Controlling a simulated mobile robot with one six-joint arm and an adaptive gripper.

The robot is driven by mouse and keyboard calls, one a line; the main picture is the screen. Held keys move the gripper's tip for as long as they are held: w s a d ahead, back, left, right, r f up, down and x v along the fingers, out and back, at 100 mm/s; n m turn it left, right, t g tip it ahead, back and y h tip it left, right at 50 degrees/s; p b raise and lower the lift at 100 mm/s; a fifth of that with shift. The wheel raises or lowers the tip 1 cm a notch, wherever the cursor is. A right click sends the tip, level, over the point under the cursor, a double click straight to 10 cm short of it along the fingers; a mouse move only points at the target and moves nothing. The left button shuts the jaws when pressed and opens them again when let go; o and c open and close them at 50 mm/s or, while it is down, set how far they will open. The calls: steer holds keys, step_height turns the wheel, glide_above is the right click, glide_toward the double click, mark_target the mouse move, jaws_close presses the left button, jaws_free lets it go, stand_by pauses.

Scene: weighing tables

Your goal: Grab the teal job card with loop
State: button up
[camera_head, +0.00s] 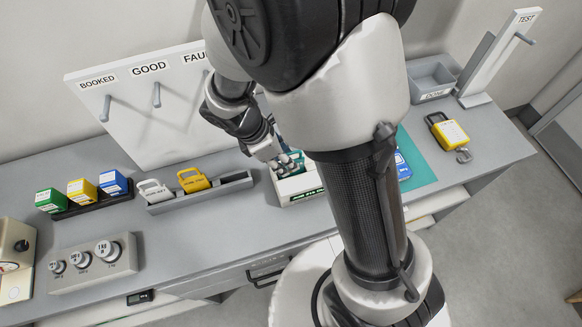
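A small white holder (299,191) with a dark green label stands on the grey table, partly hidden behind my arm. A bit of teal (298,158) shows at its top, beside my gripper; it may be the teal job card, but its loop cannot be made out. My gripper (283,163) points down at the holder's top. The fingers are small and partly hidden, so I cannot tell whether they are open or touching the teal piece.
A pegboard (135,125) marked BOOKED and GOOD stands behind. Padlocks lie in a grey tray (212,194); weights (105,250) sit front left. Right of my arm are a teal mat (418,152), blue item (402,167), yellow padlock (447,132) and DONE bin (432,92).

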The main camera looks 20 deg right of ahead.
steer(key=x, duration=0.1)
steer(key=b+x, duration=0.1)
steer(key=x, duration=0.3)
steer(key=shift+w+d+f+b, duration=0.1)
steer(key=shift+w+d+b, duration=0.2)
steer(key=shift+b, duration=0.1)
steer(key=shift+a, duration=0.1)
jaws_close()
